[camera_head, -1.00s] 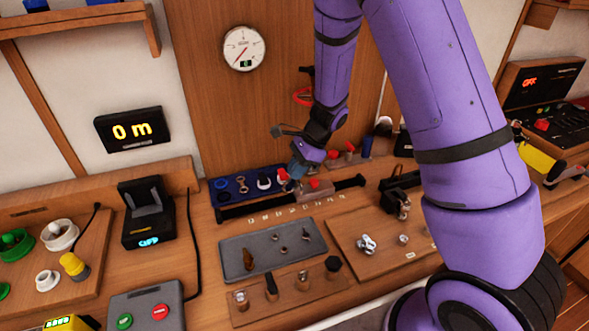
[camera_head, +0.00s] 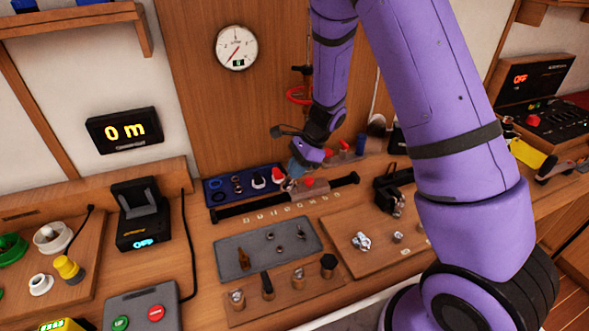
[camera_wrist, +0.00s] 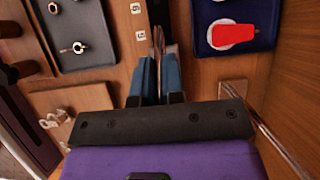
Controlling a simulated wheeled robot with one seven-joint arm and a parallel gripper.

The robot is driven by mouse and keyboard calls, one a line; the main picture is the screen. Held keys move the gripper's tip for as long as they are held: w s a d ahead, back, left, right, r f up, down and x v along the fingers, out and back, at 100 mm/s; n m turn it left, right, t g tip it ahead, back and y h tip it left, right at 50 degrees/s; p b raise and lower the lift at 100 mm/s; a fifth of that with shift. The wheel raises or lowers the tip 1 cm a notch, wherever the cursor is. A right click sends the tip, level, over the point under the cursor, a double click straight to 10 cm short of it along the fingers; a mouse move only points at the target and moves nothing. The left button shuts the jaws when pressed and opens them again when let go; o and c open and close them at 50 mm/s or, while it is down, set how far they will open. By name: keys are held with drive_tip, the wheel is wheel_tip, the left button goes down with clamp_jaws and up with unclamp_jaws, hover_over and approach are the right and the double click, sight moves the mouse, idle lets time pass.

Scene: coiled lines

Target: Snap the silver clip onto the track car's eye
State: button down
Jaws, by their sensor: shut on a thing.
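My gripper (camera_head: 297,170) is above the left part of the track car (camera_head: 318,186), a grey body with a red piece on top, on a black rail. In the wrist view my two blue fingers (camera_wrist: 158,66) are close together, shut on a narrow thing. A greyish sliver of it, taken as the silver clip (camera_wrist: 158,42), shows at the fingertips; most of it is hidden. The car's eye cannot be made out behind the fingers. I cannot tell whether the clip touches the car.
A navy tray (camera_head: 207,186) with a red-topped piece (camera_head: 278,174) lies behind the rail. A grey tray (camera_head: 230,247) with small metal parts and a wooden board (camera_head: 375,262) with fittings lie in front. A black vise-like device (camera_head: 390,185) stands right of the rail.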

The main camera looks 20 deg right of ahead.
drive_tip(key=shift+d+f, duration=0.1)
drive_tip(key=shift+d, duration=0.85)
drive_tip(key=shift+d+r, duration=0.15)
drive_tip(key=shift+r, duration=0.8)
idle(0.4)
drive_tip(key=c, duration=1.1)
unclamp_jaws()
drive_tip(key=shift+c, duration=0.2)
drive_tip(key=v, duration=1)
drive_tip(key=shift+d+r, duration=0.2)
drive_tip(key=shift+r, duration=0.2)
drive_tip(key=shift+w, duration=0.1)
